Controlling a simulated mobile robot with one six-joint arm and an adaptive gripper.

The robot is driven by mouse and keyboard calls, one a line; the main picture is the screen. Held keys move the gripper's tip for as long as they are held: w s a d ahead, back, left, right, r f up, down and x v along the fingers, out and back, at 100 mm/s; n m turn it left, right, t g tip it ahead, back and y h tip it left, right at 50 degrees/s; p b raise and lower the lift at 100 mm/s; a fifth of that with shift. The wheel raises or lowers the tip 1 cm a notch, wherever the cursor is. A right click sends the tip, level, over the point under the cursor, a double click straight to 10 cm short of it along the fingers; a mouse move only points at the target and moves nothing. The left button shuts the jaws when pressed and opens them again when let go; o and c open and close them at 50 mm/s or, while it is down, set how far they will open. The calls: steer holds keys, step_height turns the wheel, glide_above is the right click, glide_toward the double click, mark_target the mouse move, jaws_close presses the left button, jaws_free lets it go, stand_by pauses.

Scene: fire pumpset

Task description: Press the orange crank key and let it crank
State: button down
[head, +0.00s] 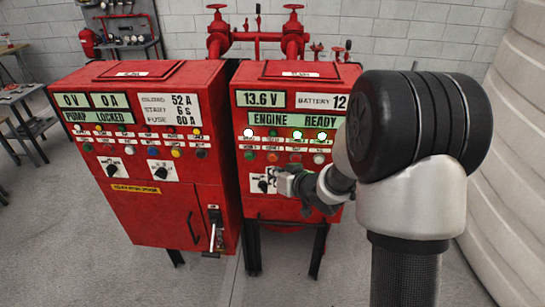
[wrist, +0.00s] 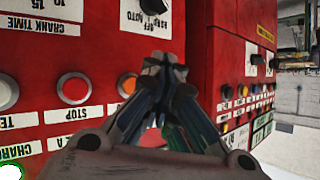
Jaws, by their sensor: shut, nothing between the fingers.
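The orange crank key (head: 273,157) is a round button in the lower button row of the right red cabinet. In the wrist view, which shows the panel upside down, an orange button (wrist: 128,86) sits just left of my fingers, partly covered by them. My gripper (head: 283,180) is shut and empty, in front of the panel and below the button row in the head view. In the wrist view the closed fingertips (wrist: 164,60) point toward the panel beside the orange button. I cannot tell whether they touch the panel. The orange button's label is mostly hidden.
A red STOP button (wrist: 74,88) is beside the orange one, with a white button (wrist: 6,94) beyond it. A black selector knob (wrist: 153,5) is close to the fingertips. The display reads ENGINE READY (head: 292,119). The left red cabinet (head: 150,215) stands alongside.

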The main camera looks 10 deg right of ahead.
steer(key=shift+w+d+p, duration=0.15)
steer(key=shift+w+p, duration=0.05)
steer(key=shift+w, duration=0.35)
steer(key=shift+w+d+p, duration=0.15)
steer(key=shift+w, duration=0.35)
steer(key=shift+w, duration=0.15)
stand_by(0.6)
steer(key=shift+w+d+p, duration=0.15)
steer(key=shift+w+p, duration=0.1)
steer(key=shift+p, duration=0.05)
steer(key=shift+w+d, duration=0.15)
steer(key=shift+w, duration=0.25)
stand_by(0.6)
stand_by(0.3)
steer(key=shift+s+a, duration=0.3)
steer(key=shift+s, duration=0.5)
steer(key=s, duration=0.1)
steer(key=s+a, duration=0.1)
steer(key=s, duration=0.1)
steer(key=s+b, duration=0.1)
steer(key=shift+s+a, duration=0.3)
steer(key=shift+s, duration=0.1)
